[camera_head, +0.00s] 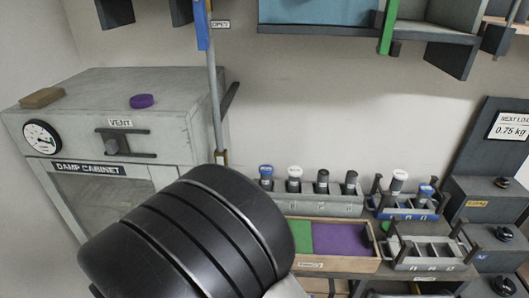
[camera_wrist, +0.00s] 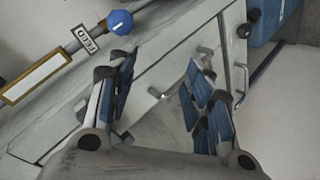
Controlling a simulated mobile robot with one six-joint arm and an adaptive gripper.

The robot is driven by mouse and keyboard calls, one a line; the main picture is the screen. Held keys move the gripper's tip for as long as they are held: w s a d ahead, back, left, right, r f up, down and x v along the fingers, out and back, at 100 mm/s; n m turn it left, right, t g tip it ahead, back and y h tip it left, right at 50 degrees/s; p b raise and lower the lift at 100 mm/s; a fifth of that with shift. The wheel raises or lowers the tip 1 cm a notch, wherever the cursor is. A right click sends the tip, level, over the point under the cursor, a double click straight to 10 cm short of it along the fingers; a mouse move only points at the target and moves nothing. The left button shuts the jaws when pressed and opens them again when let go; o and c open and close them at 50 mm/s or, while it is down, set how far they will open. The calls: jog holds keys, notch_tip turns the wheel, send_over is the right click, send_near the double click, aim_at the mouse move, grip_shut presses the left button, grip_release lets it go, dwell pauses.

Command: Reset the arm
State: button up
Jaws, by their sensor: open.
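My gripper (camera_wrist: 160,100) shows in the wrist view with its two blue-padded fingers spread apart and nothing between them. Beyond the fingers is a pale grey cabinet face (camera_wrist: 180,50) with small metal handles. In the head view my dark rounded arm link (camera_head: 190,240) fills the lower left centre and the gripper itself is not seen. The damp cabinet (camera_head: 110,130) stands at the left with a round gauge (camera_head: 41,137) and a vent handle (camera_head: 120,145) on its front.
A wooden tray (camera_head: 378,264) with green and purple sections lies right of my arm. Behind it a grey rack (camera_head: 340,208) holds several capped bottles. Shelves (camera_head: 400,33) hang above. A blue knob (camera_wrist: 120,22) with a "FEED" label sits upper left in the wrist view.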

jog(key=s+d+r+m+g+y, duration=0.1)
jog(key=d+r+m+g+y, duration=0.1)
jog(key=d+r, duration=0.45)
jog(key=s+d+r+m+g+y, duration=0.1)
jog(key=d+r+m+g, duration=0.2)
jog(key=r, duration=0.6)
jog(key=s+d+r+m+h, duration=0.1)
jog(key=s+d+m+h, duration=0.1)
jog(key=s+d, duration=0.6)
jog(key=s+d+r+m+g+h, duration=0.1)
jog(key=s+d+m, duration=0.3)
jog(key=s+d, duration=0.5)
jog(key=d+r+h, duration=0.1)
jog(key=d, duration=0.3)
jog(key=shift+d+g, duration=0.3)
jog(key=shift+d, duration=0.05)
jog(key=shift+r, duration=0.1)
jog(key=shift+c, duration=0.4)
